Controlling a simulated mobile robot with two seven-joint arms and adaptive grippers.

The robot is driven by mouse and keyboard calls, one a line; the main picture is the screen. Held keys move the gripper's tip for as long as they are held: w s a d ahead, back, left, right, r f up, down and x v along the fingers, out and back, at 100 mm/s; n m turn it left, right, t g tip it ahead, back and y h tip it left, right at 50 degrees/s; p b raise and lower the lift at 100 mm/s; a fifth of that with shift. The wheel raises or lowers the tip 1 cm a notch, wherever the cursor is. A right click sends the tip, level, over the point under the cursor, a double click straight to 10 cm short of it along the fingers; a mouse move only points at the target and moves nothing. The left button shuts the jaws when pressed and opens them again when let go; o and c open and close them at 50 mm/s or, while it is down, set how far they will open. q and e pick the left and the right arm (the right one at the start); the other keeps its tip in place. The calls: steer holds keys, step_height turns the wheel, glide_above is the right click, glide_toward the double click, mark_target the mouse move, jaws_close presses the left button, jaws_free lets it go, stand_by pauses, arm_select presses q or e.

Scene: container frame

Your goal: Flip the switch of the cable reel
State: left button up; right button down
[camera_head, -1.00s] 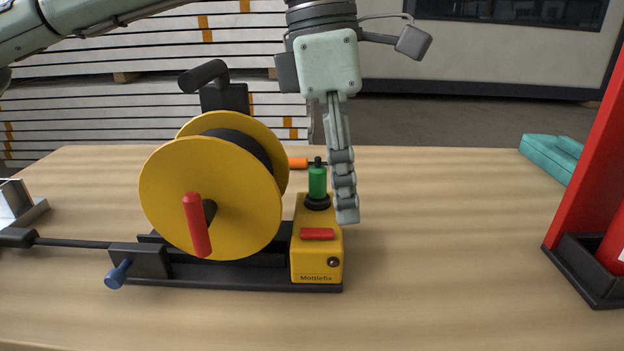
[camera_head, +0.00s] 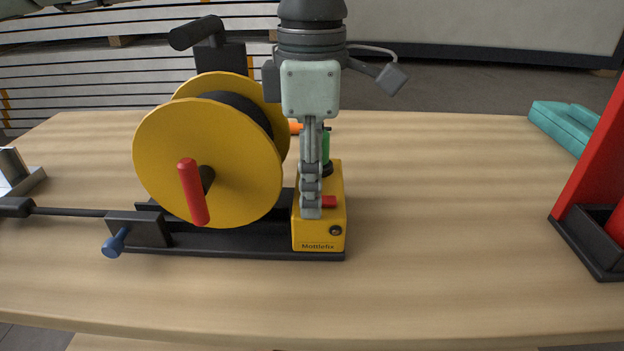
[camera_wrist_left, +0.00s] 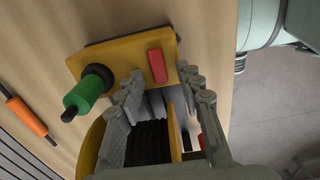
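The cable reel has a yellow spool (camera_head: 235,170) with a red crank handle and a black base. At its right end is a yellow box (camera_head: 318,234) with a red switch (camera_head: 329,202) on top and a green knob (camera_head: 326,146) behind. My left gripper (camera_head: 311,211) points down in front of the box, partly covering the switch and knob. In the left wrist view, its two fingers are apart, with the red switch (camera_wrist_left: 157,66) framed between the fingertips and the green knob (camera_wrist_left: 85,95) outside them. Contact cannot be told. My right gripper is not in view.
A black arm with a blue knob (camera_head: 115,242) reaches left from the reel. A red stand (camera_head: 595,165) and a teal case (camera_head: 565,125) are at the right. An orange-handled tool (camera_wrist_left: 27,116) lies behind the reel. The table front and middle right are clear.

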mark_target(332, 199)
arm_select(q)
steer(key=shift+c, duration=0.3)
jaws_close()
steer(key=shift+d, duration=0.1)
steer(key=shift+d+y, duration=0.15)
steer(key=shift+y, duration=0.85)
steer(key=shift+o, duration=0.3)
jaws_free()
steer(key=shift+r, duration=0.1)
step_height(332, 199, up, 12)
steer(key=d, duration=0.2)
